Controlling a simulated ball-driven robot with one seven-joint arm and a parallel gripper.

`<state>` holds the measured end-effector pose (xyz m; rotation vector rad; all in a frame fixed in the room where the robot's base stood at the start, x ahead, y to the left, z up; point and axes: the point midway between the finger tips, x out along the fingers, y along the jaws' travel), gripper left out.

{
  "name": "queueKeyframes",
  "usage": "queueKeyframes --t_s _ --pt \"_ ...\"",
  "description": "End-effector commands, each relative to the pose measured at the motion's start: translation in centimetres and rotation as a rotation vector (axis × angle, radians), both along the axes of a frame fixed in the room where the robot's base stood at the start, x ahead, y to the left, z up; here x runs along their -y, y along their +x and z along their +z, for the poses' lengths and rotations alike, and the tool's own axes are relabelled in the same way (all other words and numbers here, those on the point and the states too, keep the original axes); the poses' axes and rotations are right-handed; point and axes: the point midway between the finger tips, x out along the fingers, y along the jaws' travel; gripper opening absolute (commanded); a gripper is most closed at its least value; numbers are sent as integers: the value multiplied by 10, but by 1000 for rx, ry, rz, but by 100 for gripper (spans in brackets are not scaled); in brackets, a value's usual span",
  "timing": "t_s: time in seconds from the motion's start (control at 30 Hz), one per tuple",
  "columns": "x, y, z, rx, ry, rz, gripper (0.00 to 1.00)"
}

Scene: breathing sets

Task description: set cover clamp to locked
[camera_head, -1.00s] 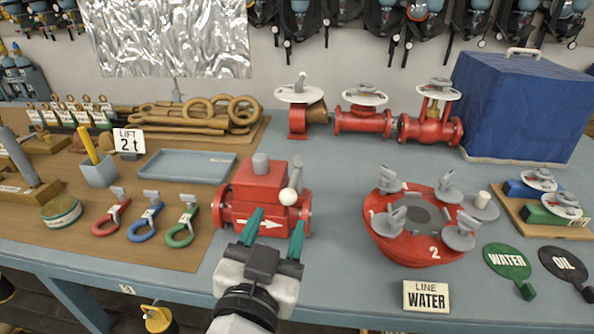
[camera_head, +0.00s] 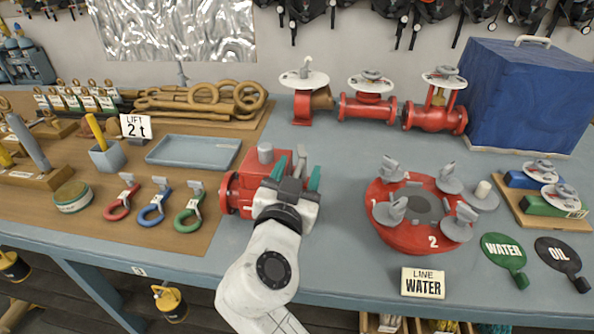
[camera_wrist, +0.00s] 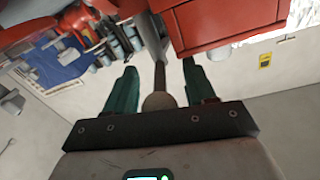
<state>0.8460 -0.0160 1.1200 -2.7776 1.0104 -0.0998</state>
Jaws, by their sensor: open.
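The red housing (camera_head: 262,165) with a grey stub on top stands on the bench; its front is partly hidden by my arm. At its right side a grey lever (camera_head: 301,154) shows, likely the cover clamp; its pale ball knob is hidden in the head view. My gripper (camera_head: 296,177) is open at the lever. The red housing (camera_wrist: 225,22) is close beyond the right finger.
A red round cover (camera_head: 410,235) with several grey clamps stands to the right, behind a LINE WATER sign (camera_head: 423,283). Red, blue and green shackles (camera_head: 154,205) lie to the left. Red valves (camera_head: 366,105) stand behind. Bench between housing and cover is clear.

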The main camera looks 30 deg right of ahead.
Motion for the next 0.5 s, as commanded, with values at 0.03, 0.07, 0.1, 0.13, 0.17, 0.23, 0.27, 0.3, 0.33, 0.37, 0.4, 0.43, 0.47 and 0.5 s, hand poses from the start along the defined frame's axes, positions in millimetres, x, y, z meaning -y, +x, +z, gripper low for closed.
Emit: queueKeyframes --t_s 0.03,0.07,0.1,0.13,0.17,0.23,0.27,0.3,0.33,0.37,0.4,0.43,0.47,0.5 --pt "0 0 0 0 0 0 55" --pt "0 0 0 0 0 0 55" --pt "0 0 0 0 0 0 55" --pt "0 0 0 0 0 0 55" --pt "0 0 0 0 0 0 53" --pt "0 0 0 0 0 0 46" --pt "0 0 0 0 0 0 43" --pt "0 0 0 0 0 0 39" --pt "0 0 0 0 0 0 36" --pt "0 0 0 0 0 0 34" --pt "0 0 0 0 0 0 30" --pt "0 0 0 0 0 0 27" --pt "0 0 0 0 0 0 24" --pt "0 0 0 0 0 0 20"
